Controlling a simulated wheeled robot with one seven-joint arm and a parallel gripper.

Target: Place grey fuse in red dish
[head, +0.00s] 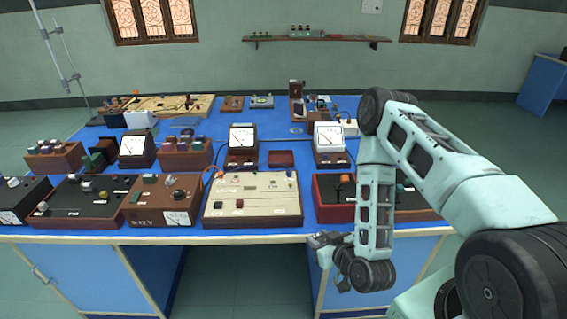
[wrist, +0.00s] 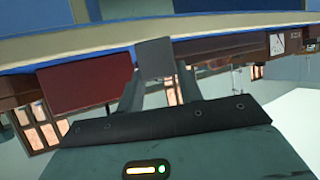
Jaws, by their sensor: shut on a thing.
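My gripper (wrist: 157,80) is shut on a plain grey block, the grey fuse (wrist: 154,57), which stands out between the two fingertips in the wrist view. In the head view my gripper (head: 318,241) hangs just off the front edge of the blue bench, low and in front of the red-sided box; the fuse is too small to make out there. No red dish can be clearly identified. A small dark red box-like thing (head: 281,159) sits mid-bench between the two right-hand meters. A plain red face (wrist: 85,83) shows left of the fuse in the wrist view.
The blue bench (head: 284,233) is crowded with instruments. A cream-topped panel (head: 250,195) stands left of my gripper, and a red-sided box (head: 332,199) stands behind it. Upright meters (head: 329,142) stand farther back. The air before the bench is free.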

